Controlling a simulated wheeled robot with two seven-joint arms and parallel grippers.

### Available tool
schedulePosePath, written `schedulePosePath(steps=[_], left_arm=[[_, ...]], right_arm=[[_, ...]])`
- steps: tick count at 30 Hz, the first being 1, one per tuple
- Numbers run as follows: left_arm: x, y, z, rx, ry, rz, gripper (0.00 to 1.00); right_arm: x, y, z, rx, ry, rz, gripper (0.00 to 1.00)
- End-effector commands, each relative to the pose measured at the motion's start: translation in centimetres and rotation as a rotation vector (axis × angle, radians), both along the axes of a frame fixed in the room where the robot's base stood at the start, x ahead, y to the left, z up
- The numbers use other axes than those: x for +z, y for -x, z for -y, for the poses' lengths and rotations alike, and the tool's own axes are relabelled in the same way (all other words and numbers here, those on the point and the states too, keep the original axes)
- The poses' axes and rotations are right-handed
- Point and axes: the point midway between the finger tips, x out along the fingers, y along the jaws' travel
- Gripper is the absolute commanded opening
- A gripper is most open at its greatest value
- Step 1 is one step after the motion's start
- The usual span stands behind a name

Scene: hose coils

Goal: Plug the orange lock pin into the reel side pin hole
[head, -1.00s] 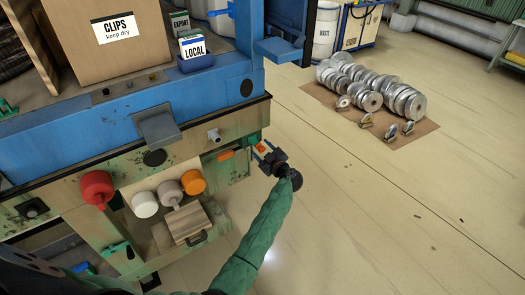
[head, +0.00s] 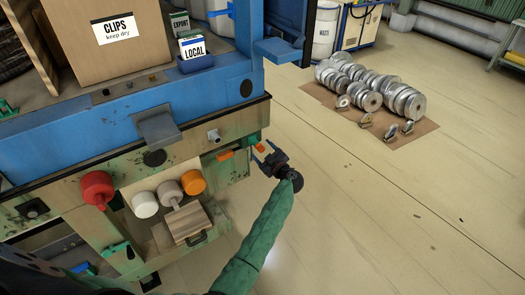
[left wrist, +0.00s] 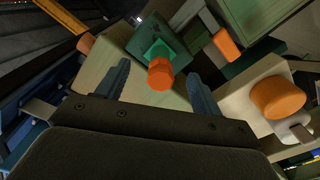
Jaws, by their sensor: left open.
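An orange pin head (head: 260,148) sits at a green fitting on the right end of the green bench front. In the left wrist view the orange pin (left wrist: 160,75) stands out from a green block (left wrist: 158,48), centred between my finger pads. My left gripper (head: 261,151) is open, its fingertips on either side of the pin head, with a visible gap to each pad. A second orange piece (head: 225,155) is on the bench front to the left; it also shows in the left wrist view (left wrist: 226,44). The pin hole cannot be made out. My right gripper is out of view.
Red (head: 97,188), white (head: 145,204), grey and orange (head: 193,182) knobs stick out of the bench front, left of my gripper. A wooden block (head: 188,222) lies below them.

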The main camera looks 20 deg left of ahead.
Motion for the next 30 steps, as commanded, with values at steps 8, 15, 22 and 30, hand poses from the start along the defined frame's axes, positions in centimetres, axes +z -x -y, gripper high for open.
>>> schedulePosePath(steps=[8, 15, 22, 30], left_arm=[[0.0, 0.4, 0.5, 0.000, -0.001, -0.001, 0.66], [0.0, 0.8, 1.0, 0.000, -0.001, -0.001, 0.66], [0.0, 1.1, 1.4, 0.000, 0.000, 0.000, 0.66], [0.1, 1.5, 1.9, 0.000, 0.000, 0.000, 0.66]], right_arm=[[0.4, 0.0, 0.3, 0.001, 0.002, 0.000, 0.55], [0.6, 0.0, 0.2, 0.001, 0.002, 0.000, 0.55], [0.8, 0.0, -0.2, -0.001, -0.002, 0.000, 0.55], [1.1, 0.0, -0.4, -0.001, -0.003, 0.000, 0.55]])
